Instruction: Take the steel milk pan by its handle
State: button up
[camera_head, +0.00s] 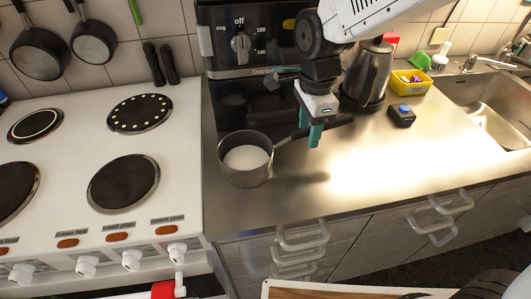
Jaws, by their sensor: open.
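The steel milk pan (260,176) stands on the steel worktop just right of the cooker, with something white inside it. Its dark handle (337,122) points to the right and slightly back. My gripper (314,134) has teal fingers and comes down from above at the handle, right of the pan's bowl. The fingers are open and overlap the handle in this view. I cannot tell whether they touch it or how far above it they are.
A steel kettle (367,75) stands behind and right of my gripper. A small dark block with a blue top (402,115) and a yellow tub (411,84) lie further right, before the sink (490,103). The white cooker (80,188) is left. The front worktop is clear.

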jog(key=shift+d+f, duration=0.1)
jog(key=shift+f, duration=1.4)
grip_shut()
jog(key=shift+r, duration=0.15)
